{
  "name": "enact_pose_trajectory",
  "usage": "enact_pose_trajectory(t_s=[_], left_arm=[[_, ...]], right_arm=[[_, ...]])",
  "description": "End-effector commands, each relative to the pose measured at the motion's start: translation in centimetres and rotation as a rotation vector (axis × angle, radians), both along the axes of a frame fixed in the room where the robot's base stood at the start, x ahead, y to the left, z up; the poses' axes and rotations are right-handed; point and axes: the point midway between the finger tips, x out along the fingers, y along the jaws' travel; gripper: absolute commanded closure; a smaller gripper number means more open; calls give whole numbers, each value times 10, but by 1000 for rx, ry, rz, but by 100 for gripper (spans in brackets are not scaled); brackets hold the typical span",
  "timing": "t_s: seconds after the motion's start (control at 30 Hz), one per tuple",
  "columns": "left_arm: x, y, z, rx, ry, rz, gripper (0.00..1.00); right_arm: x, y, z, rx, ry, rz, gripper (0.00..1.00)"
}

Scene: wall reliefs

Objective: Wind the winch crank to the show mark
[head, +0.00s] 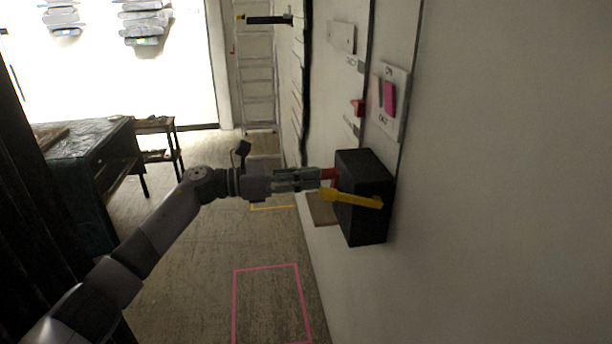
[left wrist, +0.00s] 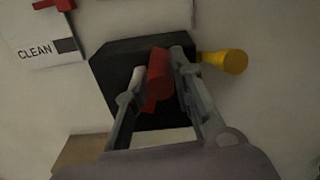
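The winch is a black box (head: 372,212) on the wall at centre right in the head view. It also fills the middle of the left wrist view (left wrist: 110,70). A red handle (head: 329,174) sticks out from it. A yellow lever (head: 350,198) lies along its near side, with its rounded end (left wrist: 234,62) right of the box in the wrist view. My left gripper (head: 318,178) is at the red handle, whose end (left wrist: 159,80) sits between the two fingers (left wrist: 158,68). The fingers appear closed on it. No show mark is readable. My right gripper is out of view.
Above the winch, a small panel (head: 402,78) carries a pink block (head: 389,98); a red piece (head: 357,107) is beside it. A ladder (head: 257,80) and a dark covered table (head: 88,145) stand further back. The floor inside the pink outline (head: 270,305) is clear.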

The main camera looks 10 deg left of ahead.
Motion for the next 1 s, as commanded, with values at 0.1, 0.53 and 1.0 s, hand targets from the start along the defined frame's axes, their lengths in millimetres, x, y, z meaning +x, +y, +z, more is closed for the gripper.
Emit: enact_pose_trajectory(t_s=[0.1, 0.53, 1.0], left_arm=[[0, 0, 0, 0, 0, 0, 88], [0, 0, 0, 0, 0, 0, 100], [3, 1, 0, -12, 33, 1, 100]], right_arm=[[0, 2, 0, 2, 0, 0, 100], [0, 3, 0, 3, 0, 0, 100], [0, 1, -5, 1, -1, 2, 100]])
